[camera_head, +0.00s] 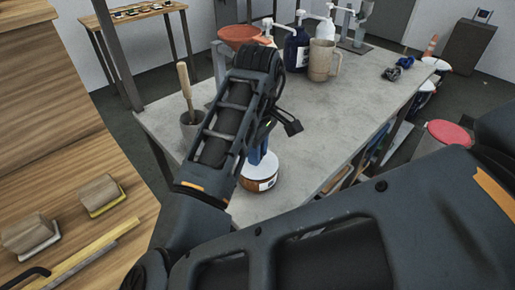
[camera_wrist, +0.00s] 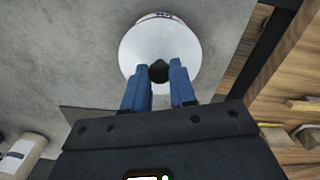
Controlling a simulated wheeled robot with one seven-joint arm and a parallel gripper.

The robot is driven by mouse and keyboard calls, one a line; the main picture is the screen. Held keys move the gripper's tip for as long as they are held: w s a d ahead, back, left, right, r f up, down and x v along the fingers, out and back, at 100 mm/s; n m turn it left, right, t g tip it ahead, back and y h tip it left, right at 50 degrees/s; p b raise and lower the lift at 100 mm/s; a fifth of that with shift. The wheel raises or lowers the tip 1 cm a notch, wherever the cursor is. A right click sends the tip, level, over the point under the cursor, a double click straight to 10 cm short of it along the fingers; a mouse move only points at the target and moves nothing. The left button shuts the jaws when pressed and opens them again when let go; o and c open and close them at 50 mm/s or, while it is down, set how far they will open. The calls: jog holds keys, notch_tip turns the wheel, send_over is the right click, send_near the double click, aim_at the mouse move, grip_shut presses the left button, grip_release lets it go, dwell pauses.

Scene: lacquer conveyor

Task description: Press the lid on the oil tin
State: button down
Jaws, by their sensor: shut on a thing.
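The oil tin (camera_head: 254,185) is a low round brown tin with a white label, on the near part of the grey worktop. The white round lid (camera_head: 250,172) is on top of it. In the wrist view the lid (camera_wrist: 150,43) fills the top middle, with a dark knob (camera_wrist: 159,71) at its centre. My gripper (camera_wrist: 159,74) has blue fingers on both sides of the knob and is shut on it. In the head view my gripper (camera_head: 263,163) is directly above the tin, partly hidden by my arm. Whether the lid is fully seated cannot be told.
A mortar with pestle (camera_head: 188,115) stands to the left on the worktop (camera_head: 330,115). The worktop right of the tin is clear.

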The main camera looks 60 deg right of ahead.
jog(key=shift+c, duration=1.8)
grip_release()
jog(key=shift+r, duration=0.1)
jog(key=shift+r+p, duration=1.3)
jog(key=shift+p, duration=0.05)
jog(key=shift+r+p, duration=0.4)
jog(key=shift+r, duration=1.7)
grip_shut()
